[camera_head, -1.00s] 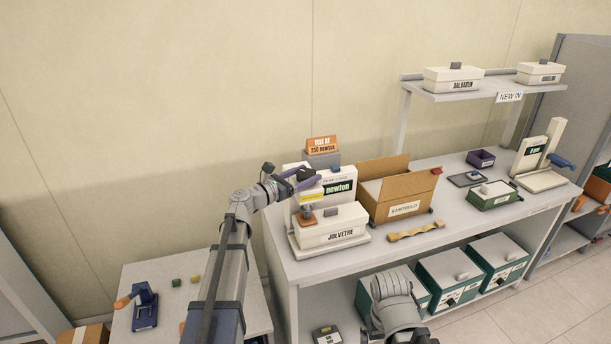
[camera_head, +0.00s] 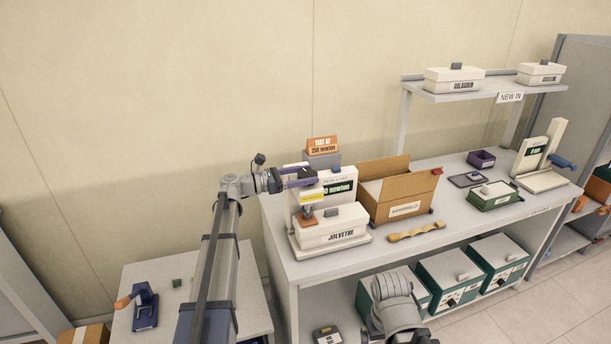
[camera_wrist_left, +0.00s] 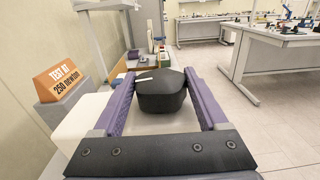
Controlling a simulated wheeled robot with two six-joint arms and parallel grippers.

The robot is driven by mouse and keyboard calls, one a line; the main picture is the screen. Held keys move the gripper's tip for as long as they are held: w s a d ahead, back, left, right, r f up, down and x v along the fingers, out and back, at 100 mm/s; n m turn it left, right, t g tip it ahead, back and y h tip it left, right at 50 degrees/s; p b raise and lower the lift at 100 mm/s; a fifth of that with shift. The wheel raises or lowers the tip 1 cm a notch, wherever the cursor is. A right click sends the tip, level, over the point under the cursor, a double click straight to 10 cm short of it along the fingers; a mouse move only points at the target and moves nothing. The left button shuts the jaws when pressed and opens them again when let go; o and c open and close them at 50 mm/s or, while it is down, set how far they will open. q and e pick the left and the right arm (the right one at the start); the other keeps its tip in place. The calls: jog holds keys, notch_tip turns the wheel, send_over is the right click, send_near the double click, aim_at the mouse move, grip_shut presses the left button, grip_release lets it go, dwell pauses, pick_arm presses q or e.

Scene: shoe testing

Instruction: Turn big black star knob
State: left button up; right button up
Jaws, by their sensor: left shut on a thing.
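The big black star knob (camera_wrist_left: 162,92) sits between the two purple fingers of my left gripper in the left wrist view, with a short white mark on its top. The left gripper (camera_head: 300,178) is shut on it, at the top of the white test machine (camera_head: 344,171) in the head view. The fingers hide most of the knob there. The machine has a dark green display reading newton, partly covered. Below it is a white shoe box (camera_head: 328,236) labelled JOLVETRE. My right gripper is out of sight; only part of that arm shows at the bottom.
An orange sign (camera_head: 322,144) reading TEST AT 250 newton stands behind the machine. An open cardboard box (camera_head: 402,209) stands right of it. A wavy tan piece (camera_head: 417,231) lies on the bench's front. A lower side table (camera_head: 255,302) is under my left arm.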

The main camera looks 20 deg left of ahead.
pick_arm(q)
jog(key=o, duration=1.3)
jog(key=shift+v, duration=3.95)
